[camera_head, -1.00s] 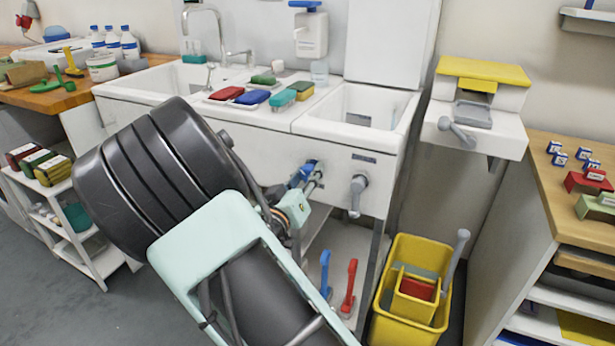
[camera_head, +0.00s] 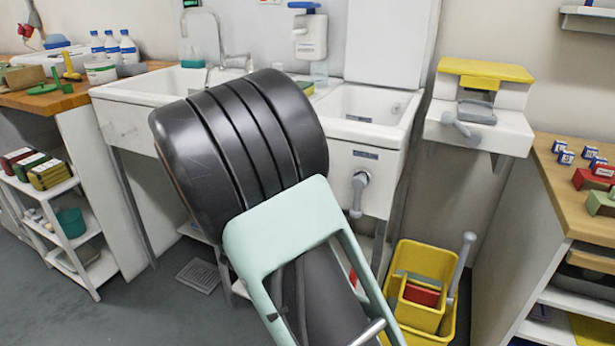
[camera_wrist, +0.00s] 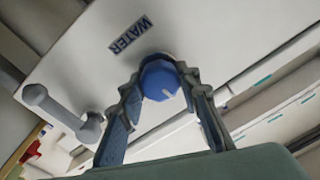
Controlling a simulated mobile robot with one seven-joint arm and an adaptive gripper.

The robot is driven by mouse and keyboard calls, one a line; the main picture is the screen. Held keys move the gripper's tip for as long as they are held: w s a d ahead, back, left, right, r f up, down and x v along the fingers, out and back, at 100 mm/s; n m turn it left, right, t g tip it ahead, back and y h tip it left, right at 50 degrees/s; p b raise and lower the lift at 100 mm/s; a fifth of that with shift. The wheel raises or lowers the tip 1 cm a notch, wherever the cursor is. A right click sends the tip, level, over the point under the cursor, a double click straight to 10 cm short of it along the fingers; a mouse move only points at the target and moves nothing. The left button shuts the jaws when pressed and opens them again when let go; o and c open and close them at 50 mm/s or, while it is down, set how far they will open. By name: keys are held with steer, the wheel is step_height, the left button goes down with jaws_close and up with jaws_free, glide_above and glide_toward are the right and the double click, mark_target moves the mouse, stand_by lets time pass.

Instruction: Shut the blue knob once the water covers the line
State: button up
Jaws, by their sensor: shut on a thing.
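The blue knob (camera_wrist: 160,78) shows in the wrist view on a white panel beside a dark label (camera_wrist: 131,33) reading WATER. It has a pale mark on its face. My gripper (camera_wrist: 160,88) is shut on it, one finger on each side. In the head view my arm hides the knob and the gripper. The right white basin (camera_head: 398,128) stands beyond my arm, its inside partly visible. I cannot make out a water line or a water level there.
A grey lever (camera_head: 358,192) sticks out of the sink front, right of my arm; the wrist view shows it too (camera_wrist: 60,105). A yellow bucket (camera_head: 450,325) stands on the floor at right. A wall unit with a yellow top (camera_head: 487,70) hangs above it.

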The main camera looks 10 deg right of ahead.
steer(key=shift+m, duration=0.5)
steer(key=shift+a, duration=0.1)
steer(key=o, duration=1.2)
steer(key=shift+c, duration=0.2)
steer(key=r+v, duration=0.1)
steer(key=v, duration=1.1)
steer(key=shift+f, duration=0.4)
